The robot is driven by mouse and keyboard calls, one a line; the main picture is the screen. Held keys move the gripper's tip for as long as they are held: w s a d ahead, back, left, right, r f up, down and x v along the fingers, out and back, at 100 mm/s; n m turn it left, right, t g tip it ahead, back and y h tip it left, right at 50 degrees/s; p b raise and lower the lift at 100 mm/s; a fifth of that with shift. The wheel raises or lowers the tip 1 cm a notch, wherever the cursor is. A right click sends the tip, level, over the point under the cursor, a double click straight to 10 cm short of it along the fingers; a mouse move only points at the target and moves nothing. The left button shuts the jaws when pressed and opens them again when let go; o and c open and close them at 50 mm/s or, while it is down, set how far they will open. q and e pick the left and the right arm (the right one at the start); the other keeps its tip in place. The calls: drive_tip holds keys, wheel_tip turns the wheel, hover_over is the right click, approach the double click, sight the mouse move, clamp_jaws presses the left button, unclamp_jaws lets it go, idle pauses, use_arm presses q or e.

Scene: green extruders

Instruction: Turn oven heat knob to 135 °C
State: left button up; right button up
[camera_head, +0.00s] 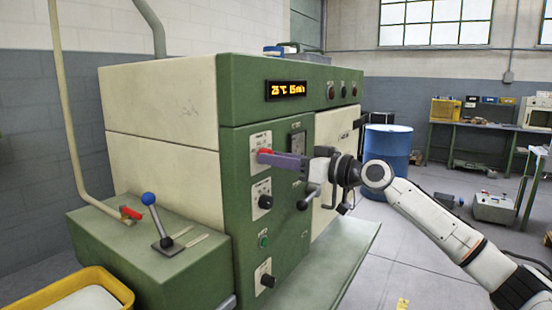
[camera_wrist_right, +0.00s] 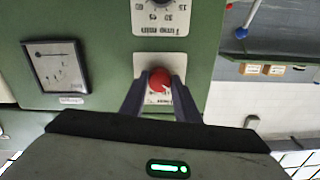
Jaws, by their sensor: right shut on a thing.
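The oven (camera_head: 335,128) is a green and cream machine with a control panel facing right. A red heat knob (camera_head: 264,151) sits on a white dial plate high on the panel. My right gripper (camera_head: 271,157) reaches in from the right, its fingers shut on the red knob. In the right wrist view the red knob (camera_wrist_right: 160,79) shows between the two fingertips (camera_wrist_right: 160,88), with a white pointer mark on it. The fingers and knob cover much of its scale, so I cannot read its setting. The display (camera_head: 287,90) appears to read 25 °C and 15 min. My left gripper is not in view.
A black knob (camera_head: 265,201) sits below the red one, and another black knob (camera_head: 267,280) is lower down. A blue-tipped lever (camera_head: 155,215) stands on the green ledge at left. A yellow bin (camera_head: 115,284) is at front left. A blue drum (camera_head: 388,150) stands behind my right arm.

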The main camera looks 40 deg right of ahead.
drive_tip(key=shift+r+m+p, duration=0.1)
drive_tip(key=shift+m+p, duration=1.2)
drive_tip(key=shift+m, duration=1.8)
drive_tip(key=o, duration=1)
drive_tip(key=shift+o, duration=0.2)
drive_tip(key=shift+s, duration=0.1)
